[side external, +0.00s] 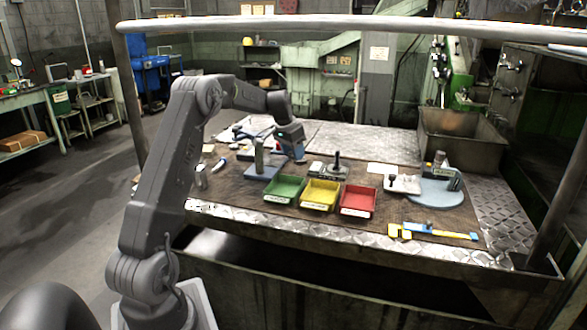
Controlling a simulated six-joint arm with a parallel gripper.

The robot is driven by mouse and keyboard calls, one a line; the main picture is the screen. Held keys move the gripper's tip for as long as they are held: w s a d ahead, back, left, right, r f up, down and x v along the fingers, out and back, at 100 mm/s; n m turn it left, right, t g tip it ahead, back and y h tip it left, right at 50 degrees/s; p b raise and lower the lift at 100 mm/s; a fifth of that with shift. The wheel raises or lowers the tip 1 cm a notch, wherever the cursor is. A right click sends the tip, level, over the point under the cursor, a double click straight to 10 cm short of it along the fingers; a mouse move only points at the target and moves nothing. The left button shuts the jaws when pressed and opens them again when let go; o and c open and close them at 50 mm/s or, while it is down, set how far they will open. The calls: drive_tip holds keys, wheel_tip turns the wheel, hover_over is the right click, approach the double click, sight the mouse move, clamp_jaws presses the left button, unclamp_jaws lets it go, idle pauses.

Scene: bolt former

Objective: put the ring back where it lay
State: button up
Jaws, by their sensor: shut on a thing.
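My gripper (299,158) is above the work table (245,211), pointing down, behind the green and yellow trays and just right of a blue base with an upright grey post (259,156). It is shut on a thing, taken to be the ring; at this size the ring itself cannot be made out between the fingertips. Whether the held thing touches anything below cannot be told. A dark fixture with an upright black handle (336,161) stands to the right of my gripper.
Green (284,197), yellow (319,206) and red (356,212) trays stand in a row at the front. A round light-blue plate (436,196) bearing parts is at right. A yellow-and-blue tool (432,232) lies near the front right edge. A grey rail (350,26) crosses above.

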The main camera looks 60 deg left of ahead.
sight(295, 174)
drive_tip(key=shift+f, duration=2.7)
drive_tip(key=shift+f, duration=0.2)
drive_tip(key=o, duration=0.7)
drive_tip(key=shift+c, duration=0.2)
